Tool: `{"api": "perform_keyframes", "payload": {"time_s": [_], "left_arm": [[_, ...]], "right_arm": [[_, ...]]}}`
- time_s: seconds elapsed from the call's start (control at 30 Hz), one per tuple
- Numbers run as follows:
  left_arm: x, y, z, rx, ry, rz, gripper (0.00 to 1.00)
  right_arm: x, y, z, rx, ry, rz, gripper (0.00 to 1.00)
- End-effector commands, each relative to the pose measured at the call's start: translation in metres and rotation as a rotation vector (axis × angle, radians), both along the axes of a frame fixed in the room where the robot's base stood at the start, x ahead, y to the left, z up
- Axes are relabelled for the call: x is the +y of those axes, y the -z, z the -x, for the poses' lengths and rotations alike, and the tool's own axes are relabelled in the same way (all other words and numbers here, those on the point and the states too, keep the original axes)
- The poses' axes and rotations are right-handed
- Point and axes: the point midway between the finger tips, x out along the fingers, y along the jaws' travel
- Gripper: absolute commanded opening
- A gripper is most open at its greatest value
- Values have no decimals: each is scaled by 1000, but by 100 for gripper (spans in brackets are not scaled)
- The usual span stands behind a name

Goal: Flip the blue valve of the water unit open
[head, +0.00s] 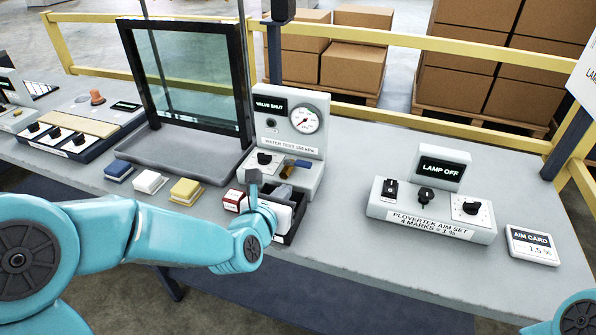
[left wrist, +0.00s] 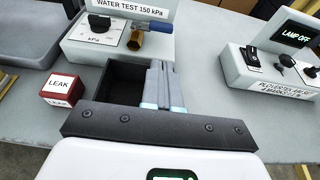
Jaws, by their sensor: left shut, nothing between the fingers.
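The water unit (head: 312,173) stands on the bench behind my left gripper, with a dial gauge and a display reading "VALVE SHUT". Its valve has a blue lever (head: 303,163) on a brass body (head: 288,172). The blue lever (left wrist: 153,24) lies roughly sideways, to the right of the brass body (left wrist: 136,40), in the left wrist view. My left gripper (head: 285,189) is shut and empty, in front of and below the valve, apart from it. Its closed fingers (left wrist: 161,66) point toward the unit. My right gripper is out of view; only part of that arm shows.
A black open tray (left wrist: 112,78) lies under my left fingers. A red "LEAK" block (head: 233,200) is beside it, with yellow, white and blue blocks further left. A framed glass panel (head: 190,75) stands left of the unit. The lamp console (head: 432,215) stands right, with bare bench between.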

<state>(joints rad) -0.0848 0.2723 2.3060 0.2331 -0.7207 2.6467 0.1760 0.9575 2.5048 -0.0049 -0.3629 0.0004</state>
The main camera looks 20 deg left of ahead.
Motion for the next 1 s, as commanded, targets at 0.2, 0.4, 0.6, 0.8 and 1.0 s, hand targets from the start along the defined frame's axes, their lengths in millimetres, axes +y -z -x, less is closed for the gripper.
{"api": "perform_keyframes", "payload": {"time_s": [0.2, 0.4, 0.6, 0.8, 1.0], "left_arm": [[-1, 15, -48, 3, 0, -1, 0], [-2, 16, -82, 1, 0, 0, 0], [-3, 17, -96, 1, 0, -1, 0], [-3, 18, -98, 1, 0, -1, 0], [-3, 18, -98, 1, 0, -1, 0]], "right_arm": [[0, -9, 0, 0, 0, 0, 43], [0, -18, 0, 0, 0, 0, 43], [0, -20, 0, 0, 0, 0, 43], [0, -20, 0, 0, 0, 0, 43], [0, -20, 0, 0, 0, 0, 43]]}}
